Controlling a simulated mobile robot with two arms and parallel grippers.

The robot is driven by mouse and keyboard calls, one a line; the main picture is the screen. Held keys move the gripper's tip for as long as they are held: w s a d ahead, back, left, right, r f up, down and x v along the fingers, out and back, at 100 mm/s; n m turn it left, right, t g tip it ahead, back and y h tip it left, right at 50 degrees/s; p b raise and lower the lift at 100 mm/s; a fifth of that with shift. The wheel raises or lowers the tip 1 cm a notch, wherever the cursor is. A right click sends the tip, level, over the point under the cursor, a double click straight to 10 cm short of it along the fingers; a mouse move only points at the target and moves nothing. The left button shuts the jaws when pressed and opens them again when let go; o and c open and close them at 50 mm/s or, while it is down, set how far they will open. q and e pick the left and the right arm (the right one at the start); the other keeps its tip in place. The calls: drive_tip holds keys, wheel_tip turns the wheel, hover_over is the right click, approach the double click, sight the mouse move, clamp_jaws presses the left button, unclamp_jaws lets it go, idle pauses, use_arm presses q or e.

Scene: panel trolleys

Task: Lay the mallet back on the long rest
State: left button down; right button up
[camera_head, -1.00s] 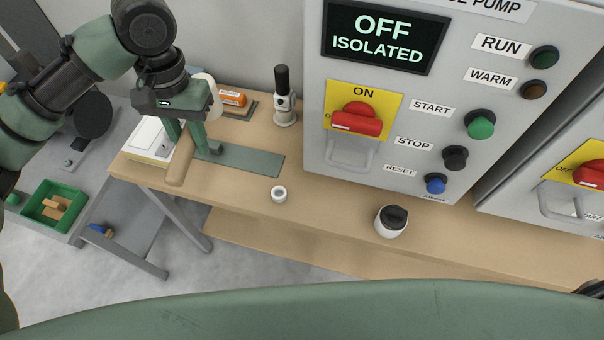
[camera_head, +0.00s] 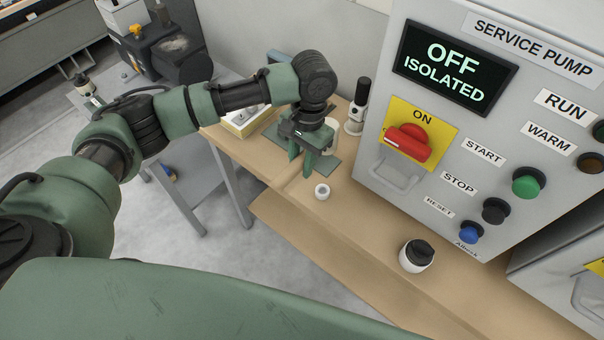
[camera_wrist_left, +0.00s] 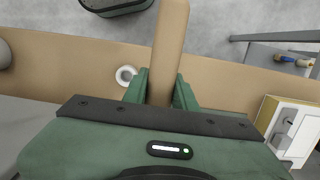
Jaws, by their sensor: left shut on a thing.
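My left gripper (camera_head: 301,168) is shut on the tan handle of the mallet. In the left wrist view the handle (camera_wrist_left: 169,45) runs between the two green fingers (camera_wrist_left: 161,90). My right gripper is not in view.
A small white ring (camera_head: 322,191) stands close to the fingers, near the bench's (camera_head: 285,200) front edge. A black-topped white cylinder (camera_head: 357,108) stands behind the gripper. A white box (camera_head: 240,121) is left. The pump panel (camera_head: 450,140) and a dark-lidded pot (camera_head: 416,255) are right.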

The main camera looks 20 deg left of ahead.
use_arm(q)
drive_tip(key=shift+f, duration=0.85)
wheel_tip(320, 180, down, 4)
drive_tip(key=shift+f+p, duration=0.15)
drive_tip(key=shift+p, duration=0.15)
drive_tip(key=shift+f, duration=0.15)
drive_tip(key=c, duration=1.4)
unclamp_jaws()
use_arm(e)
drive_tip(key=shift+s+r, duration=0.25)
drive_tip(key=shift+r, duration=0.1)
